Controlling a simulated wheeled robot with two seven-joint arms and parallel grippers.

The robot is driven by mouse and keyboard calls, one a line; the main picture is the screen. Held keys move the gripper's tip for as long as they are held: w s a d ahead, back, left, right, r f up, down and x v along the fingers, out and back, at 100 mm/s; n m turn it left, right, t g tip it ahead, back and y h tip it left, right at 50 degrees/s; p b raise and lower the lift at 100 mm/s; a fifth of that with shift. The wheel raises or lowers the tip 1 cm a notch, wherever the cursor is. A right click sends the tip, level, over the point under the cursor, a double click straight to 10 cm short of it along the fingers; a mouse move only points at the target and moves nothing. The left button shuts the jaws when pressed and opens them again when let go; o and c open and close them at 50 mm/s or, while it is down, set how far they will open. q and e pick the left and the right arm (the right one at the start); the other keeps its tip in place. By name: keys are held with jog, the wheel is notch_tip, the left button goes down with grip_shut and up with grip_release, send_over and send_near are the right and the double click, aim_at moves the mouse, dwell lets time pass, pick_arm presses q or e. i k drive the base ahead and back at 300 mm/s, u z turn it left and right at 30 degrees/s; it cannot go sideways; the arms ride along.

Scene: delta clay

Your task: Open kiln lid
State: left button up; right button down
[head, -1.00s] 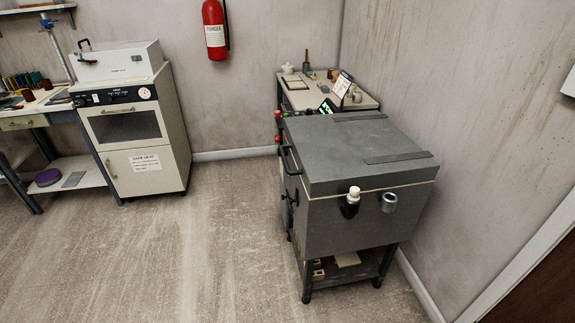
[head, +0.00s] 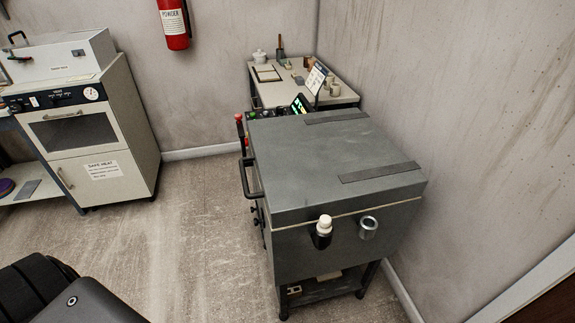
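The kiln is a grey box (head: 325,245) on a dark stand, right of the middle in the head view. Its flat grey lid (head: 320,152) is shut, with a thin pale seam below it and two dark strips across the top. A black bar handle (head: 247,180) sticks out from the lid's left side. Part of my own dark arm shows at the bottom left, well apart from the kiln. Neither gripper's fingers are in view.
A white bottle (head: 325,223) and a metal cup (head: 368,227) sit in holders on the kiln's near side. A small table (head: 345,95) stands behind it. The wall is close on the right. A white oven cabinet (head: 85,135) stands left, with clear floor (head: 200,220) between.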

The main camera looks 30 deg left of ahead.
aim_at(310, 167)
jog(key=u, duration=0.25)
jog(key=i, duration=1)
jog(key=u, duration=0.65)
